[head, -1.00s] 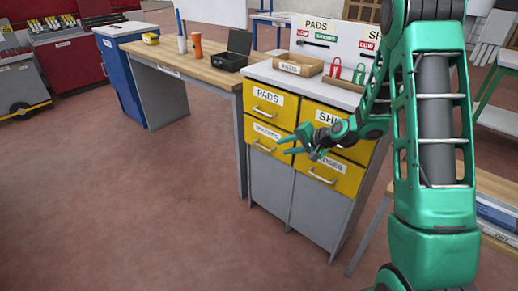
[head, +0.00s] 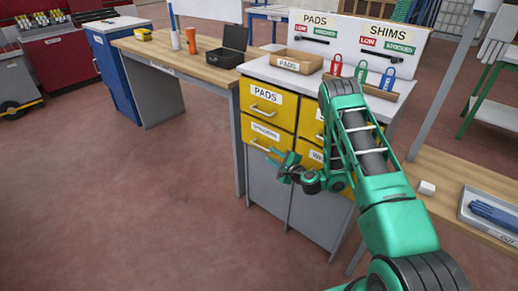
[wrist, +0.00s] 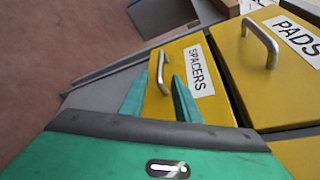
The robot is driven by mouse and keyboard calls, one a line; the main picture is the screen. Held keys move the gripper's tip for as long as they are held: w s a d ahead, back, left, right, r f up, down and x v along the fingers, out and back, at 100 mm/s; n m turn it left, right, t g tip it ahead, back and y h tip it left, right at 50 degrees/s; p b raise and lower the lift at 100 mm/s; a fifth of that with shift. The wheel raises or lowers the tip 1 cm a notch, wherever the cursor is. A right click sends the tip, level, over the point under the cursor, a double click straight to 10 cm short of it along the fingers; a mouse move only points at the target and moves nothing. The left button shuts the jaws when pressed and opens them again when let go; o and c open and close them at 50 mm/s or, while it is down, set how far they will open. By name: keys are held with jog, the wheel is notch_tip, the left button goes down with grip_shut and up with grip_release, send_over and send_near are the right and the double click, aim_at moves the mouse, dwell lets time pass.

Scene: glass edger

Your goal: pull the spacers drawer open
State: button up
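The spacers drawer (head: 264,134) is a yellow drawer front with a white SPACERS label and a metal bar handle, below the PADS drawer at the left of the cabinet. It looks shut. My gripper (head: 280,161) is in front of it, close to the handle. In the wrist view the spacers drawer (wrist: 190,107) fills the middle. There its handle (wrist: 160,75) appears between the two teal fingers of my gripper (wrist: 160,74), which are apart. I cannot tell whether a finger touches the handle. My arm hides part of the right-hand drawers.
The PADS drawer (head: 268,105) sits directly above, with its own protruding handle (wrist: 262,44). A wooden bench (head: 185,52) with a black box (head: 228,56) stands to the left. Open floor (head: 130,210) lies in front of the cabinet.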

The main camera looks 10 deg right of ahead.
jog(key=shift+x, duration=5.35)
jog(key=shift+f, duration=0.15)
grip_shut()
